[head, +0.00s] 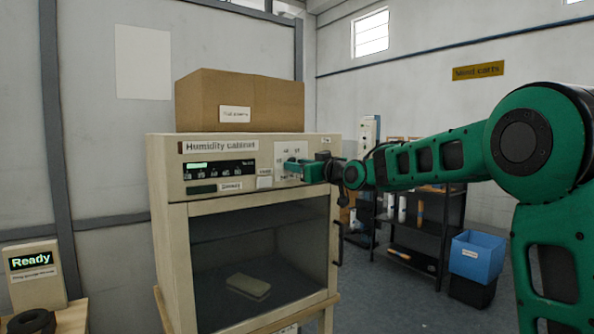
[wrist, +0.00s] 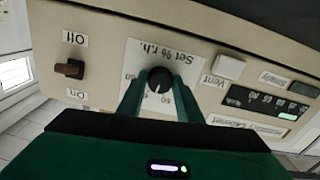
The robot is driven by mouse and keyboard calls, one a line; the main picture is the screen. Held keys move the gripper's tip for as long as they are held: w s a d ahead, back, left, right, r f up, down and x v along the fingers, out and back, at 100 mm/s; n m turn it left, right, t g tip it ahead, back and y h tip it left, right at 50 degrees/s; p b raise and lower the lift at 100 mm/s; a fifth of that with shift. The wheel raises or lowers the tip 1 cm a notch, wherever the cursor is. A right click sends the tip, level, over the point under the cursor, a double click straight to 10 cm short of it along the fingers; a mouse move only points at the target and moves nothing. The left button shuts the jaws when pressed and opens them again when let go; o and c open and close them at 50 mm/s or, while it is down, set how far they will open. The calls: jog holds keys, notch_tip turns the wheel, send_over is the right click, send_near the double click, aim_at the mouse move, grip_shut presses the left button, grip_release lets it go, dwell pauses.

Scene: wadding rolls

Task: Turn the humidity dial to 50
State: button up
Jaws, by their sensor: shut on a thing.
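The humidity dial (wrist: 161,77) is a black round knob on a white plate marked "Set % r.h." (wrist: 172,50); the wrist view shows the plate upside down. My gripper (wrist: 159,88) is shut on the dial, one green finger on each side. The dial's white pointer line points roughly to the bottom of the wrist picture, toward the gripper. The scale numbers beside the fingers are small and partly hidden, so the exact setting cannot be read. In the head view my gripper (head: 294,166) covers the dial on the humidity cabinet (head: 172,222).
A brown On/Off switch (wrist: 69,69) and a white vent button (wrist: 230,67) flank the dial plate. A small display (wrist: 265,102) is farther right. A cardboard box (head: 240,98) stands on the cabinet. A "Ready" sign unit (head: 34,270) stands at left.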

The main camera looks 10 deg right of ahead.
jog(key=n, duration=0.6)
jog(key=shift+f, duration=0.25)
jog(key=shift+n, duration=0.4)
jog(key=o, duration=1)
jog(key=shift+o, duration=0.2)
jog(key=shift+r, duration=0.1)
jog(key=v, duration=1)
jog(key=shift+s+d, duration=0.25)
